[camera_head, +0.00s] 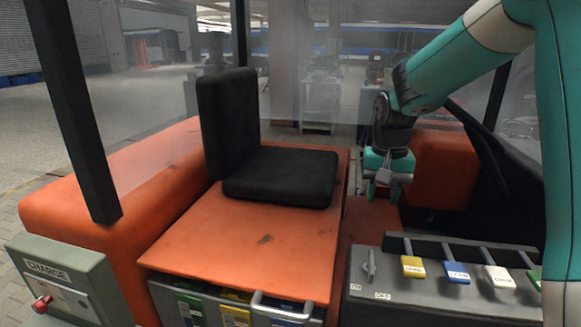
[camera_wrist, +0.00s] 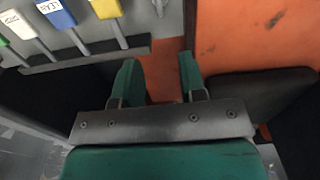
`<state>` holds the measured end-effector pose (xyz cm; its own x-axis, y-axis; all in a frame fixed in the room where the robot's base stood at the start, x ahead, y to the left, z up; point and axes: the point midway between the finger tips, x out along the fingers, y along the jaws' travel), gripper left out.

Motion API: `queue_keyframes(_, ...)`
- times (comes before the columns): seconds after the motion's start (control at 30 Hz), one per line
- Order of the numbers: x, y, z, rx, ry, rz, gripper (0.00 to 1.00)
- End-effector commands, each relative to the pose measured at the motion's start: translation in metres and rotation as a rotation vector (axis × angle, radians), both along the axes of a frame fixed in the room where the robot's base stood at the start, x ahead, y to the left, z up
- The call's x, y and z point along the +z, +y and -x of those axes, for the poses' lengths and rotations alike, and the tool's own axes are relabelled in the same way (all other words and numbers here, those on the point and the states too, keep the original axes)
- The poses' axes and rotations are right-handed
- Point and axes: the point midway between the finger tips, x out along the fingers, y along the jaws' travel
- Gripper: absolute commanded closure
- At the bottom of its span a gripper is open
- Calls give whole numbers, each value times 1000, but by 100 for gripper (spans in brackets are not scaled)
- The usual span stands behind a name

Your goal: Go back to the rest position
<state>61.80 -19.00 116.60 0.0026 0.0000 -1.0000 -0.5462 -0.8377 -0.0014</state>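My gripper (camera_head: 383,188) hangs from the teal arm at the right of the head view, pointing down. It is beyond the lever panel (camera_head: 440,285) and to the right of the black seat (camera_head: 285,175). In the wrist view my gripper (camera_wrist: 158,62) shows two green fingers apart with nothing between them. The fingers appear clear of the panel and the seat.
The panel carries yellow (camera_head: 413,267), blue (camera_head: 457,272), white (camera_head: 500,277) and green levers. A grey CHARGE box (camera_head: 65,280) stands at lower left. Dark posts (camera_head: 75,110) and clear panes surround the orange cab. A drawer with a handle (camera_head: 285,308) sits below the seat platform.

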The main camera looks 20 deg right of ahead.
Motion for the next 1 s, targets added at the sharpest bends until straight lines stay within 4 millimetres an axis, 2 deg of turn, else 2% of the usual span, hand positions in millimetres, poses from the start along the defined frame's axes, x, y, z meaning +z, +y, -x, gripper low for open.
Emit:
queue_keyframes(0.13,3,9,3,33,-7,-6,62)
queue_keyframes(0.17,5,16,5,61,-11,-12,62)
queue_keyframes(0.27,16,58,24,222,-42,-48,62)
queue_keyframes(0.37,29,115,60,464,-87,-106,62)
queue_keyframes(0.4,33,137,78,567,-106,-131,62)
queue_keyframes(0.5,39,182,127,807,-148,-197,62)
queue_keyframes(0.6,42,211,172,998,-182,-255,62)
queue_keyframes(0.7,42,228,202,1122,-205,-295,62)
queue_keyframes(0.8,42,235,217,1178,-215,-316,62)
queue_keyframes(1.0,42,236,219,1187,-215,-320,62)
